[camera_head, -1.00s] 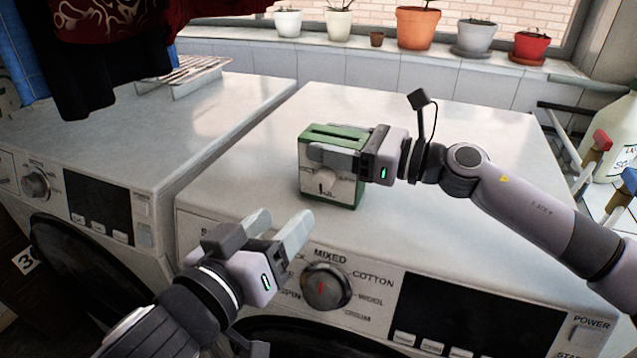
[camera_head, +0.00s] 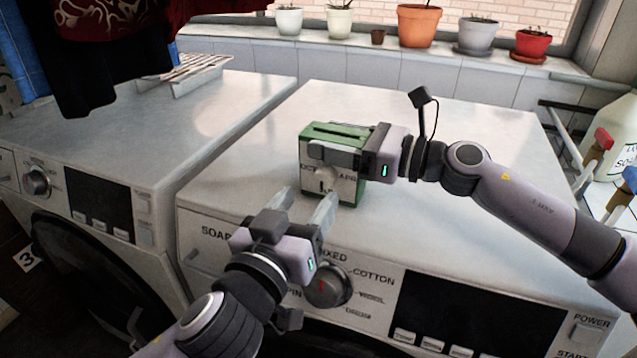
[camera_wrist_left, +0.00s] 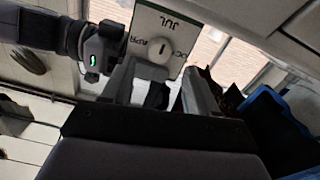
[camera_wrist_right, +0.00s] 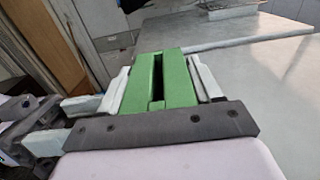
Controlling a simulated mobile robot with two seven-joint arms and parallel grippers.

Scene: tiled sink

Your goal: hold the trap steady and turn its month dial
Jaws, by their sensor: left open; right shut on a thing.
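The trap (camera_head: 337,134) is a green box with a white front face, standing on the right-hand washing machine. My right gripper (camera_head: 335,152) is shut on it from the right, its fingers along the front and back sides; in the right wrist view the green body (camera_wrist_right: 172,72) sits between them. The month dial (camera_wrist_left: 157,47) is a round pale knob with a dark mark, ringed by labels including JUL, APR and OCT. My left gripper (camera_head: 306,200) is open and empty in front of the trap, its fingers pointing at the dial and apart from it.
The washing machine top (camera_head: 440,125) is clear around the trap. Its front panel has a programme knob (camera_head: 327,287) just below my left gripper. Another machine (camera_head: 120,120) stands at left. Potted plants (camera_head: 417,25) line the ledge behind; a soap bottle (camera_head: 622,150) stands at right.

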